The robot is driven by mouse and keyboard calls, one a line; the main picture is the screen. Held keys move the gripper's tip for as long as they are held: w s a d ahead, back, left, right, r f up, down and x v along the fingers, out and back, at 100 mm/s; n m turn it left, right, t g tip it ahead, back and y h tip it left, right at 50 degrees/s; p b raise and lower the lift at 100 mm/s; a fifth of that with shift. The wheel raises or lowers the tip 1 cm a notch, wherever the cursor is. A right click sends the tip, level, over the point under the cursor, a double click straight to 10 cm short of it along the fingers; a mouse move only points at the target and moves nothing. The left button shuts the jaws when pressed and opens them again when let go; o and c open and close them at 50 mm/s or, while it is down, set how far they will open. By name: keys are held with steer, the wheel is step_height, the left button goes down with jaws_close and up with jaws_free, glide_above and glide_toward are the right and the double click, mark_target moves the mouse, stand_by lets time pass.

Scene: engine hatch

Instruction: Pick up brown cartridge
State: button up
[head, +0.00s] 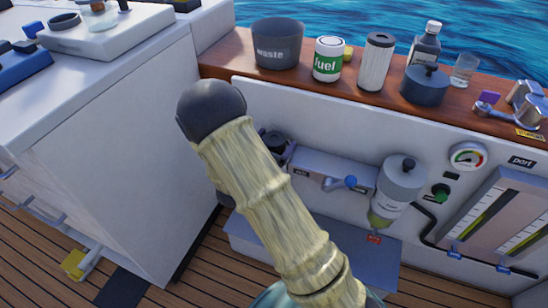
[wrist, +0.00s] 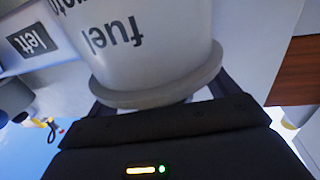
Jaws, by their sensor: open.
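No plainly brown cartridge shows. A pale pleated cartridge (head: 374,66) with a dark end cap stands on the wooden shelf in the head view. My gripper (wrist: 162,112) is open in the wrist view, its dark body close under a pale grey cylinder (wrist: 145,45) with a wide rim. The cylinder bears the word "fuel", seen upside down, and lies between the jaws; I cannot tell whether they touch it. In the head view my tan arm hides the gripper and this cylinder.
Below are a grey canister (head: 400,180), a blue-handled valve (head: 350,182) and a gauge (head: 467,157). A white cabinet (head: 105,140) stands left.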

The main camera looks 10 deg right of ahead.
stand_by(0.5)
steer(key=c, duration=1.4)
steer(key=shift+r, duration=0.1)
step_height(320, 180, up, 18)
steer(key=p, duration=0.7)
